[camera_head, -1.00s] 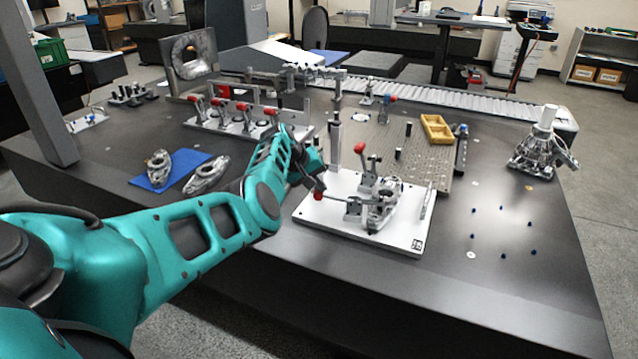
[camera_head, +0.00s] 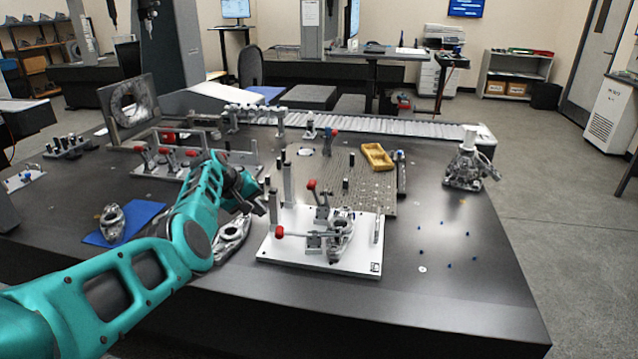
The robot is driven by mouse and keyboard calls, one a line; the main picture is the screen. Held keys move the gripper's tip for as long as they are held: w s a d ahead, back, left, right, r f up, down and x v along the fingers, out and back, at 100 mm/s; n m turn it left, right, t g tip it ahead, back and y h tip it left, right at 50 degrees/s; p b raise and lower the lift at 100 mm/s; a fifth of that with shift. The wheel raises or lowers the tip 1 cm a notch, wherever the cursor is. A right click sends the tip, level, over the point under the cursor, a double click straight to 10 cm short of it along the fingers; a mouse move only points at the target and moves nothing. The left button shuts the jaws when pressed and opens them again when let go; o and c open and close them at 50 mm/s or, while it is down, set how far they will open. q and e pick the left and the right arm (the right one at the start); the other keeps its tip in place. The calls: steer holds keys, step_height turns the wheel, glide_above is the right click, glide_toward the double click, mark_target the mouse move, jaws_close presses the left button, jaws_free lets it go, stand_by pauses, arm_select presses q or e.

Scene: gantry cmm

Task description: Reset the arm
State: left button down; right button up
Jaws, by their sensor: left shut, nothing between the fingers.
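My left arm (camera_head: 185,235) is teal and reaches in from the lower left over the table. Its dark left gripper (camera_head: 262,203) is shut and empty. It hangs just beyond the upper left edge of the white fixture plate (camera_head: 300,258), apart from the clamps. On the plate are one clamp with an upright red handle (camera_head: 311,185) and one whose red-tipped handle (camera_head: 279,232) lies low and points left. A grey metal part (camera_head: 340,235) sits between them. My right gripper is not in view.
A metal casting (camera_head: 232,238) lies partly behind my arm, and another is on the blue mat (camera_head: 148,212). A row of red-handled clamps (camera_head: 168,160) stands behind. A yellow tray (camera_head: 377,157) and a silver part (camera_head: 465,168) are at right. The front right tabletop is mostly clear.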

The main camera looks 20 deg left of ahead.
arm_select(q)
steer(key=s+f+m+y, duration=0.1)
steer(key=s+f+y, duration=0.1)
steer(key=s+f, duration=0.2)
steer(key=s+f+m+y, duration=0.2)
steer(key=s+f, duration=0.1)
steer(key=f, duration=0.2)
steer(key=s+a+f+m+y, duration=0.1)
steer(key=s+f+y, duration=0.1)
steer(key=s+f, duration=0.2)
steer(key=shift+s+a+f+m, duration=0.1)
steer(key=shift+s+f+m, duration=0.25)
steer(key=shift+f+m, duration=0.1)
steer(key=s+d+m+t+h, duration=0.2)
steer(key=s+d+m+h, duration=0.1)
steer(key=s+d, duration=0.7)
steer(key=s+d+m+t+h, duration=0.2)
steer(key=s+d, duration=0.9)
steer(key=d, duration=0.8)
steer(key=shift+s+d+m+h, duration=0.25)
steer(key=shift+m+h, duration=0.25)
steer(key=shift+m, duration=0.55)
steer(key=shift+f, duration=0.15)
